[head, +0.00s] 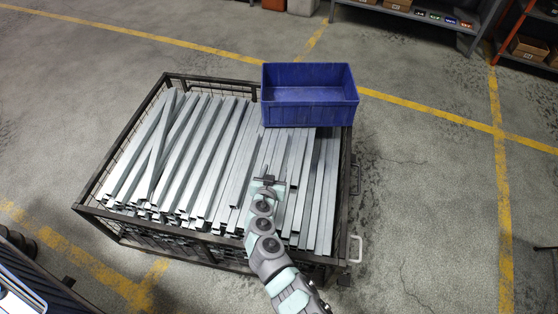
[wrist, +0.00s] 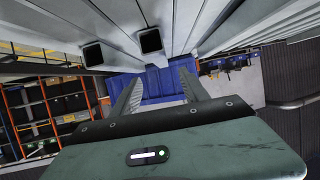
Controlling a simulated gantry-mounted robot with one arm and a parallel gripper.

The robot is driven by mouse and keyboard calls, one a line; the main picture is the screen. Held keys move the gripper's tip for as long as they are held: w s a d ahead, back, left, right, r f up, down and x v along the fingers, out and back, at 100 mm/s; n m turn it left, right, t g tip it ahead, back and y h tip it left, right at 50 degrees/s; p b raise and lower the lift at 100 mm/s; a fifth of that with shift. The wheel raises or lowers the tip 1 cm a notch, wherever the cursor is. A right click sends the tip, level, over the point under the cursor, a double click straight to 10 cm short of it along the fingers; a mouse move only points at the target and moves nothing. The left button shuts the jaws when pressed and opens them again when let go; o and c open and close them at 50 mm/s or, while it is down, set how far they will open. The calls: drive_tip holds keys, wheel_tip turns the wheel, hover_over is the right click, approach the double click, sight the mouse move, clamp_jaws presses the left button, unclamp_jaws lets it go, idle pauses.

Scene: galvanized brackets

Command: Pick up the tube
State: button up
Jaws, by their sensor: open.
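Many galvanized square tubes (head: 185,150) lie roughly side by side in a wire cage (head: 100,212), and a few at the left lie crossed on top. I cannot tell which single tube the task means. In the wrist view, tubes (wrist: 118,22) fill the top, two of them showing dark open square ends. My gripper (head: 268,183) is over the right-centre part of the tubes in the head view. In the wrist view its two fingers (wrist: 161,82) are spread apart with no tube between them. The exact gap from the fingers to the tubes is unclear.
A blue bin (head: 308,112) stands at the cage's back right, over the tube ends; its inside looks empty. It also shows behind the fingers in the wrist view (wrist: 160,88). Shelving (head: 425,14) stands at the back. Concrete floor around the cage is mostly clear.

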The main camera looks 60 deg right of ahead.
sight(280, 156)
drive_tip(key=b+x, duration=0.1)
drive_tip(key=x, duration=0.4)
drive_tip(key=shift+w+b, duration=0.1)
drive_tip(key=shift+b, duration=0.3)
drive_tip(key=b+x, duration=0.3)
drive_tip(key=x, duration=0.1)
drive_tip(key=shift+d+f+b, duration=0.3)
drive_tip(key=shift+f+b, duration=0.05)
drive_tip(key=shift+b, duration=0.05)
drive_tip(key=shift+w+d, duration=0.1)
drive_tip(key=shift+d, duration=0.2)
drive_tip(key=shift+r, duration=0.1)
drive_tip(key=shift+a, duration=0.1)
clamp_jaws()
